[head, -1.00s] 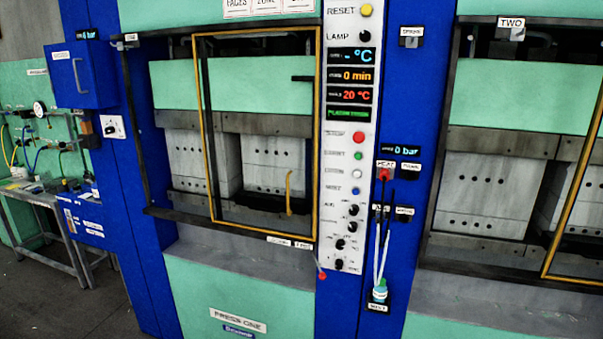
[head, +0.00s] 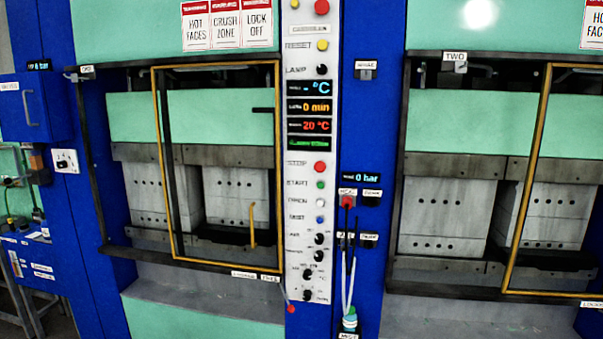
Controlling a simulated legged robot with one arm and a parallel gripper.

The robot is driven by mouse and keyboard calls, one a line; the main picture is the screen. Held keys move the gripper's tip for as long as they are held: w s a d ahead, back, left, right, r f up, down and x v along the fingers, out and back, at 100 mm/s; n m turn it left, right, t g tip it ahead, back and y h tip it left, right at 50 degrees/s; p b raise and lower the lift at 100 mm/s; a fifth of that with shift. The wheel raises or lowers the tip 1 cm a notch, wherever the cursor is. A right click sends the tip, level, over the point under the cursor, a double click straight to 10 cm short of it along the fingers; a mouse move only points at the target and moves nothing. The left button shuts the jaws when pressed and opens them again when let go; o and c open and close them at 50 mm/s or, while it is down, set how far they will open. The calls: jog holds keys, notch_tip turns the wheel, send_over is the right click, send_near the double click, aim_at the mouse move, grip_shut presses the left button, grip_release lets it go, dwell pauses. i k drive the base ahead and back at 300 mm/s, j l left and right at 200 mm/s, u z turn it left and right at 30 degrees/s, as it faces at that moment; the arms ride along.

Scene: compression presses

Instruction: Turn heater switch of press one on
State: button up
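Press one stands left of centre, with a yellow-framed guard door (head: 161,170) and pale platens (head: 238,195) behind it. Its white control panel (head: 293,225) runs down the door's right side. In the panel's lower part are several black knobs: an upper one (head: 319,238) labelled like "AIR", one just below it (head: 319,255) with a small label that is too blurred to read surely and may be the heater switch, and two lower ones (head: 307,274). The switch's setting is too small to tell. My gripper is not in view.
A blue column (head: 362,120) right of the panel carries a "0 bar" display (head: 360,178), a red knob (head: 347,202) and hanging cables (head: 348,275). Press two's yellow door frame (head: 529,150) is at the right. A blue box (head: 25,107) is at the far left.

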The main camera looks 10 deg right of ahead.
aim_at(318, 256)
jog(key=i+j+u, duration=0.25)
jog(key=j, duration=0.25)
jog(key=i+j+u, duration=0.2)
jog(key=i+j, duration=0.2)
